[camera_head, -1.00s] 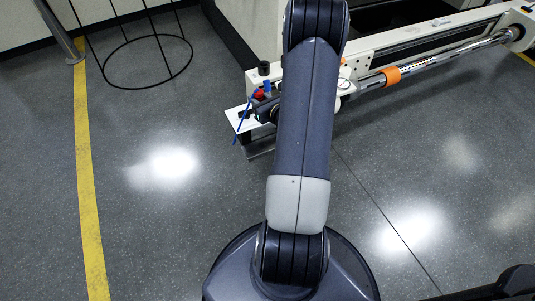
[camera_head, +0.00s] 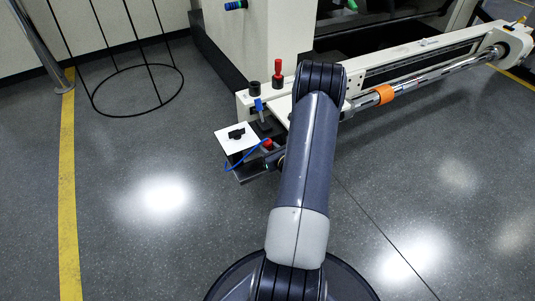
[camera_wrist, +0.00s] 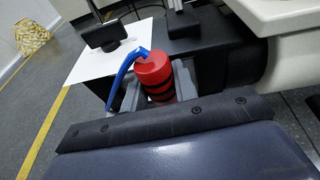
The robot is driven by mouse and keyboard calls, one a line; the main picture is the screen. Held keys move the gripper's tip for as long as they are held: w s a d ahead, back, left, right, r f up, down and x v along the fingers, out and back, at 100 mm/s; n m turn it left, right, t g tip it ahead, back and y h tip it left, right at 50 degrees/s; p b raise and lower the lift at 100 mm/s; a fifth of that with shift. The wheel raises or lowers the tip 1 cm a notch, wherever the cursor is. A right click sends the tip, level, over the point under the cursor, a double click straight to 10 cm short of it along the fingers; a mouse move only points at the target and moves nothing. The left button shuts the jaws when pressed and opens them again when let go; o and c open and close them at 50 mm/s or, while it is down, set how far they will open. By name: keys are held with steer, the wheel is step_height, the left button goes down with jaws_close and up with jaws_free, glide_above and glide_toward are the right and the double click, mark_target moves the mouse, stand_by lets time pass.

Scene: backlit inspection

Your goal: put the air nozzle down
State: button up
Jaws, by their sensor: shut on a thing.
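The air nozzle, which I take to be the red and black cylinder with a curved blue tube (camera_wrist: 153,72), is upright between my gripper's grey fingers (camera_wrist: 160,88) in the wrist view. My gripper is shut on it. In the head view its red top (camera_head: 268,143) shows beside the front right edge of a white plate (camera_head: 222,136), and the blue tube curves to the left. My gripper there is mostly hidden by my arm. A black fixture (camera_head: 237,133) stands on the white plate; it also shows in the wrist view (camera_wrist: 104,35). I cannot tell whether the nozzle's base touches anything.
A black-capped post (camera_head: 254,88), a blue part (camera_head: 258,104) and a red post (camera_head: 277,69) stand close behind the nozzle. A long pale rail with an orange ring (camera_head: 384,94) runs right. A black wire hoop stand (camera_head: 137,113) is at left. Floor at left front is clear.

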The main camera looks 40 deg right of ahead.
steer(key=shift+f, duration=1)
steer(key=shift+f+b, duration=0.1)
steer(key=shift+b, duration=0.2)
steer(key=shift+f, duration=0.15)
steer(key=o, duration=1.1)
steer(key=shift+c, duration=0.2)
steer(key=shift+r, duration=0.2)
steer(key=shift+s+r, duration=0.15)
steer(key=p+v, duration=0.3)
steer(key=v, duration=0.8)
steer(key=shift+s, duration=0.35)
